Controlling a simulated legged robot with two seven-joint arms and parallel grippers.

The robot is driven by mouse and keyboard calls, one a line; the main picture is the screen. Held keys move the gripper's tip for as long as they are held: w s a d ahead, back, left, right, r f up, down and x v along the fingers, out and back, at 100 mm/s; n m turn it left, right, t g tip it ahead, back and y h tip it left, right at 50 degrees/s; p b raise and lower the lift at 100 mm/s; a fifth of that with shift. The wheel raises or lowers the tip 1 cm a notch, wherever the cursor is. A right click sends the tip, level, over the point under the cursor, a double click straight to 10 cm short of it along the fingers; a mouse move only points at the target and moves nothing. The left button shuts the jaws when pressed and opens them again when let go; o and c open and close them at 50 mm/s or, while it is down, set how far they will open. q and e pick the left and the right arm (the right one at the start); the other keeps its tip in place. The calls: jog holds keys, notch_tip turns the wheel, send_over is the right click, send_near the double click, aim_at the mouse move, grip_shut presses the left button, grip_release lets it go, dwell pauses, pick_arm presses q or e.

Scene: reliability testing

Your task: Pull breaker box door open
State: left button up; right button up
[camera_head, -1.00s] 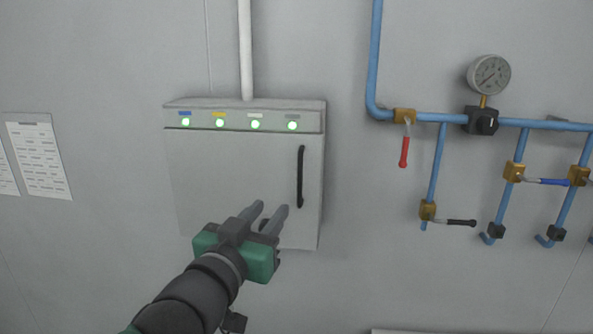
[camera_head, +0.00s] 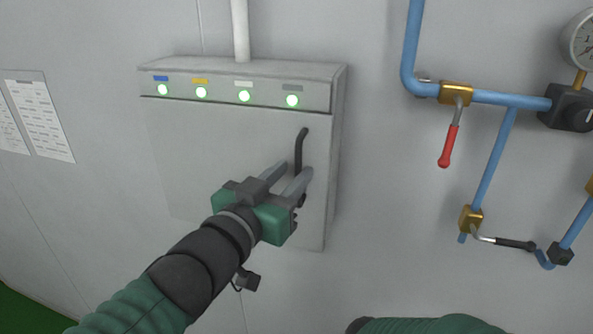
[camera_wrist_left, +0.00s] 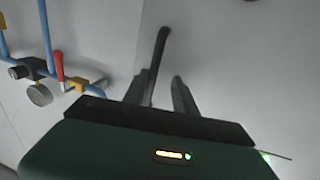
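The grey breaker box (camera_head: 325,85) hangs on the wall, and its door (camera_head: 200,150) looks closed. A black vertical handle (camera_head: 299,150) is near the door's right edge. My left gripper (camera_head: 289,172) is open, with its two fingers apart at the handle's lower part. In the left wrist view the handle (camera_wrist_left: 160,45) rises between or just beyond the fingers of the gripper (camera_wrist_left: 163,85); I cannot tell whether they touch it. The lower part of the handle is partly hidden by the gripper. Part of my right arm shows at the bottom edge; its gripper is out of view.
Blue pipes (camera_head: 410,50) with a red-handled valve (camera_head: 449,145), a black-handled valve (camera_head: 510,243) and a gauge (camera_head: 582,45) are on the wall to the right. A conduit (camera_head: 240,30) runs up from the box. Paper sheets (camera_head: 40,115) hang at left.

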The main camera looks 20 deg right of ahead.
pick_arm(q)
jog(key=shift+s+r, duration=0.1)
jog(key=shift+s, duration=0.05)
jog(key=c, duration=0.4)
jog(key=shift+d, duration=0.45)
jog(key=shift+c, duration=1.4)
jog(key=shift+s+d, duration=0.2)
jog(key=shift+d, duration=0.2)
grip_shut()
jog(key=shift+w+a, duration=0.25)
jog(key=shift+a, duration=0.1)
jog(key=shift+s+d, duration=0.15)
jog(key=shift+d, duration=0.05)
jog(key=shift+a+f, duration=0.1)
jog(key=shift+f, duration=0.1)
